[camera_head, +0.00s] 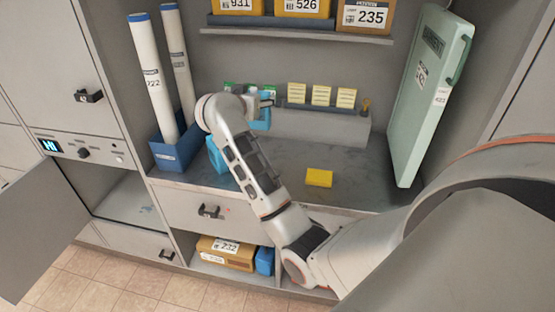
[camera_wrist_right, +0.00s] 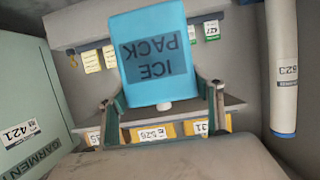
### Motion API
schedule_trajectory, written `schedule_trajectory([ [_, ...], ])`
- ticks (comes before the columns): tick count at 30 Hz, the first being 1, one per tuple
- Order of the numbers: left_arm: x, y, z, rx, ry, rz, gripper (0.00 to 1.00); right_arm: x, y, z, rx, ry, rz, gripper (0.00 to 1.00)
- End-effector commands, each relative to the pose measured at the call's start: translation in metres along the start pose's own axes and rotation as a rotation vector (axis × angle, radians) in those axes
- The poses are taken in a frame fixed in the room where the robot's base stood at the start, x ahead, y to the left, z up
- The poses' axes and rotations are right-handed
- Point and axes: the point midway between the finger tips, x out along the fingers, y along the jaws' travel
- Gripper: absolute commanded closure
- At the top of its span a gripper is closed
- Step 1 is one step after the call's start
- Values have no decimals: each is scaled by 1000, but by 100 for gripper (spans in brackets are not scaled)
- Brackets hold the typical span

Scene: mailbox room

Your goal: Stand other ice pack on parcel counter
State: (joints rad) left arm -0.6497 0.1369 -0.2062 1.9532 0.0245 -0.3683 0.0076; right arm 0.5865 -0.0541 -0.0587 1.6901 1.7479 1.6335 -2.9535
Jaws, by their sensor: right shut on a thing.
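My right gripper (camera_head: 266,97) is above the back of the parcel counter (camera_head: 345,180) and shut on a light blue ice pack (camera_head: 263,125). The right wrist view shows this ice pack (camera_wrist_right: 153,55) between the two fingers (camera_wrist_right: 163,98), with its label upside down in the picture and its white cap by the fingers. In the head view my forearm partly hides it, and I cannot tell if its base touches anything. Another light blue piece (camera_head: 216,158), likely the other ice pack, is on the counter beside the blue tube bin, partly hidden by my arm. My left gripper is not in view.
A blue bin (camera_head: 177,152) with two tall white tubes (camera_head: 154,80) stands at the counter's left. A yellow pad (camera_head: 319,178) lies near the middle. A tall green garment case (camera_head: 431,95) stands at right. Parcels line the shelf (camera_head: 300,32) above. A cabinet door (camera_head: 40,230) hangs open at left.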

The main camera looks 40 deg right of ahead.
Motion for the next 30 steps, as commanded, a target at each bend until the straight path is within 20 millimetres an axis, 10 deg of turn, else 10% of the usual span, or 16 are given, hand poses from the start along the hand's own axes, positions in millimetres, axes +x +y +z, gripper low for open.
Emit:
schedule_trajectory([
  [15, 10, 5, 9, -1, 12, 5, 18, 42, 1, 115, -6, 1, 2, 65],
  [30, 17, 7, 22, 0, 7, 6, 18, 61, 1, 170, -4, 1, 1, 65],
])
